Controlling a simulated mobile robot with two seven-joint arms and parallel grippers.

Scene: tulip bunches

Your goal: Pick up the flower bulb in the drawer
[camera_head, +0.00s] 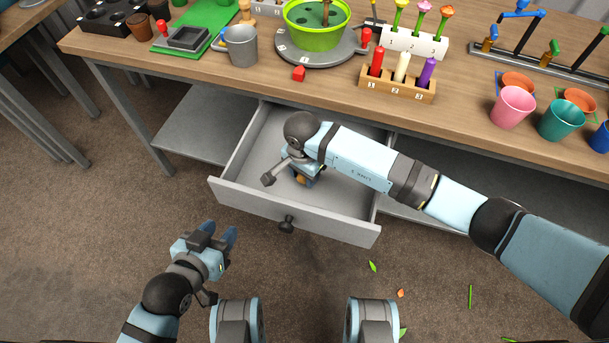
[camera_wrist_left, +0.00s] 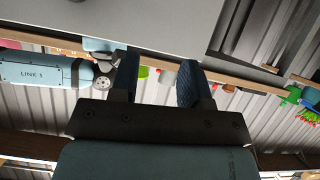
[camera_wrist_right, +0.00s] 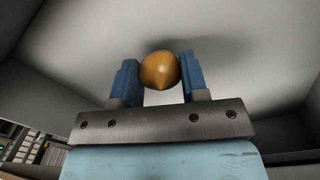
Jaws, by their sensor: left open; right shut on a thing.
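The grey drawer (camera_head: 318,219) is pulled open below the wooden table. My right arm reaches into it from the right. In the right wrist view, the brown, round flower bulb (camera_wrist_right: 160,71) sits between the blue fingers of my right gripper (camera_wrist_right: 158,78), which is shut on it. In the head view the bulb (camera_head: 300,178) shows only as a small patch at the fingertips of my right gripper (camera_head: 305,180), inside the drawer. My left gripper (camera_head: 228,234) is open and empty, in front of the drawer at the left. It also shows in the left wrist view (camera_wrist_left: 156,82).
The table (camera_head: 330,110) above holds a green bowl (camera_head: 316,30), a grey bucket (camera_head: 241,46), a block with markers (camera_head: 397,85), and pink (camera_head: 512,107) and teal (camera_head: 561,120) cups. The drawer walls surround my right gripper. Loose leaves (camera_head: 372,266) lie on the floor.

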